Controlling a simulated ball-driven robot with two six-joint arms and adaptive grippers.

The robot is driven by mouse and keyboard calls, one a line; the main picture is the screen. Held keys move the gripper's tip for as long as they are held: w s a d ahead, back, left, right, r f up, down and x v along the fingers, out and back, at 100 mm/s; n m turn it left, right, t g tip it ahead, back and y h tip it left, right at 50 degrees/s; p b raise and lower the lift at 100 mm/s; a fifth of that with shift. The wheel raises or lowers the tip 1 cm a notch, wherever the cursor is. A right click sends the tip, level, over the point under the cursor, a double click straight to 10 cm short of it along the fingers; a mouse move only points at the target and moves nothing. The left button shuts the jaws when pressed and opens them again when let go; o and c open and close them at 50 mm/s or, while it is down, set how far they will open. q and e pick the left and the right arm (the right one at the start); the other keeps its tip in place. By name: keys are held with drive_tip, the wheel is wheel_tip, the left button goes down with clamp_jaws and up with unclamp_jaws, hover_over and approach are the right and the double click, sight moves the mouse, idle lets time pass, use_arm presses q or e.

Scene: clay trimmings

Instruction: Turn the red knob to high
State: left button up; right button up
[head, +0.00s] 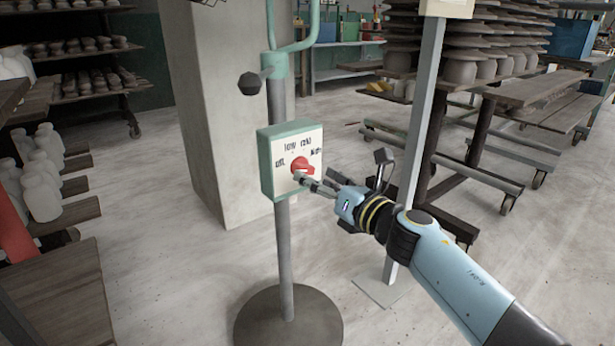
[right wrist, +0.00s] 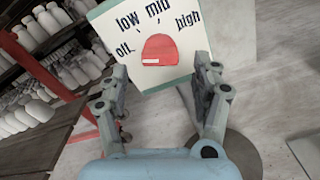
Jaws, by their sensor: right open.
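The red knob (head: 303,165) sits on the white face of a green-edged control box (head: 267,170) on a grey post. In the right wrist view, the knob (right wrist: 160,47) is surrounded by the labels off, low, mid and high. A white mark on the knob is at its lower left, on the side of the off label. My right gripper (head: 314,181) is open in front of the box, just below and right of the knob. In the right wrist view, its fingers (right wrist: 161,68) are spread to either side below the knob, with nothing between them. My left gripper is not in view.
A round dark base (head: 288,318) carries the post. A second grey post (head: 416,140) stands behind my right arm. White bottles (head: 40,185) stand on shelves at the left. Wheeled racks with stacked pots (head: 460,70) are at the back right. Floor around the base is clear.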

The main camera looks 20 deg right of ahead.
sight(307, 173)
drive_tip(key=shift+x, duration=1.85)
drive_tip(key=c, duration=1.2)
